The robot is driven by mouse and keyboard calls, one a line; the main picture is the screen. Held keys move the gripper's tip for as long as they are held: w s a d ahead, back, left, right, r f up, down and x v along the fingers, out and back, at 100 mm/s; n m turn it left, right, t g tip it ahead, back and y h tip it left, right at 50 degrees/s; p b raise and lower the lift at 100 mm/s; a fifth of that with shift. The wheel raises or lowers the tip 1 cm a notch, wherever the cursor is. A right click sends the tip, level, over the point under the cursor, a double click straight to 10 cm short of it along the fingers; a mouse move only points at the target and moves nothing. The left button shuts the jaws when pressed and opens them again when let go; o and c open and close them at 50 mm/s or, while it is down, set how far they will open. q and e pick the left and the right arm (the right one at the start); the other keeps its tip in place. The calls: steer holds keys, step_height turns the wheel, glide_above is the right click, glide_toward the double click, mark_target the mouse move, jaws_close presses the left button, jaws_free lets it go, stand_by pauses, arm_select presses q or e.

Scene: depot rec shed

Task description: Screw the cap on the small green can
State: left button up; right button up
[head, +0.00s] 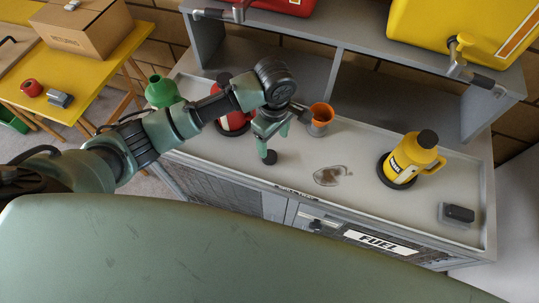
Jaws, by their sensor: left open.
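No small green can shows clearly. A green, funnel-like thing (162,93) with a narrow top shows at the left end of the grey bench, beyond my left arm; I cannot tell whether it is the can. No loose cap can be made out. My left gripper (286,136) hangs over the left half of the bench, open, with nothing seen between its fingers. A red can (235,122) stands behind my left arm, which partly hides it. A yellow can (412,155) with a black top stands upright on a dark round base at the right. My right gripper is out of view.
An orange cup-like piece in a grey holder (319,122) stands just right of the gripper. A stain (331,175) marks the bench top (345,205). A dark block (459,213) lies at the right end. A shelf (350,35) with large red and yellow containers rises behind.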

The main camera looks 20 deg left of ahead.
mark_target(269, 156)
arm_select(q)
steer(key=shift+f, duration=1.3)
steer(key=f, duration=0.2)
steer(key=a+f+p, duration=0.1)
steer(key=f, duration=0.1)
steer(key=shift+s+f, duration=0.15)
steer(key=shift+f, duration=0.45)
steer(key=c, duration=1.4)
